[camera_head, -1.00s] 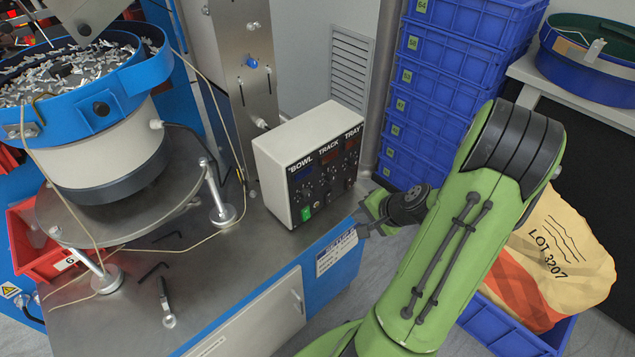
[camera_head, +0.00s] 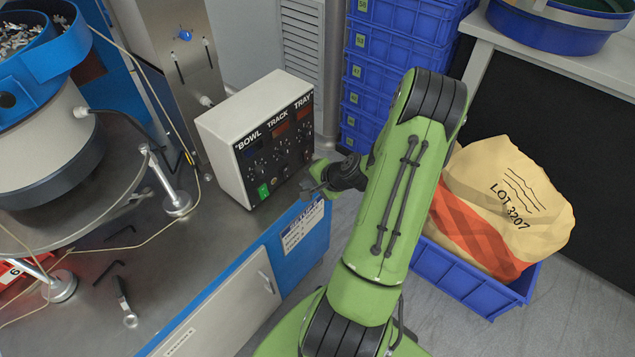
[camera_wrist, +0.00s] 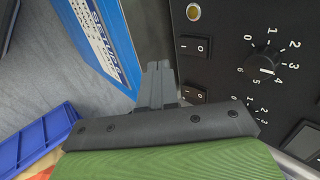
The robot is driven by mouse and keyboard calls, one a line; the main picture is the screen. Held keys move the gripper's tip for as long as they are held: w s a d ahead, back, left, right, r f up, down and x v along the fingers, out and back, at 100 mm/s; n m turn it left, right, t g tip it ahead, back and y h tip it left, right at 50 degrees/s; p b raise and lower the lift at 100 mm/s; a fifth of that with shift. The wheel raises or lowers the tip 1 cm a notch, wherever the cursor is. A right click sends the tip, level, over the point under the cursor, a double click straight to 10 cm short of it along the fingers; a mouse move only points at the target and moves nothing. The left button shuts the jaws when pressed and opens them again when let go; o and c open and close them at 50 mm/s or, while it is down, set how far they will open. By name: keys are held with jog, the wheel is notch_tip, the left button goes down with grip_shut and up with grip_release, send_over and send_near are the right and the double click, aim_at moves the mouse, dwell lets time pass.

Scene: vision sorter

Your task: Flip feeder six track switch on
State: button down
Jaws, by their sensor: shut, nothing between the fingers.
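The feeder control box (camera_head: 222,140) is a white box with a black sloping panel marked BOWL, TRACK and TRAY. The panel carries displays, knobs, small switches and a lit green switch (camera_head: 263,191) at its lower left. My gripper (camera_head: 308,186) is at the panel's lower right, shut and empty. In the wrist view my gripper's fingers (camera_wrist: 158,68) are together, just left of the panel's face. Two black rocker switches, an upper one (camera_wrist: 196,47) and a lower one (camera_wrist: 193,95), sit beside a knob (camera_wrist: 263,62). I cannot tell which is the track's, nor their positions.
Stacked blue crates (camera_head: 395,60) stand behind. A LOT 3207 sack (camera_head: 505,200) fills a blue crate on the floor at right.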

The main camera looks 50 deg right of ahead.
aim_at(287, 175)
jog(key=w, duration=0.1)
jog(key=w+f, duration=0.1)
jog(key=w, duration=0.1)
jog(key=w+f, duration=0.1)
jog(key=w, duration=0.1)
jog(key=shift+w+a+b, duration=0.1)
jog(key=shift+w+b, duration=0.05)
jog(key=shift+b, duration=0.2)
jog(key=shift+w, duration=0.25)
jog(key=shift+r, duration=0.1)
jog(key=shift+r+p, duration=0.5)
jog(key=shift+r, duration=0.25)
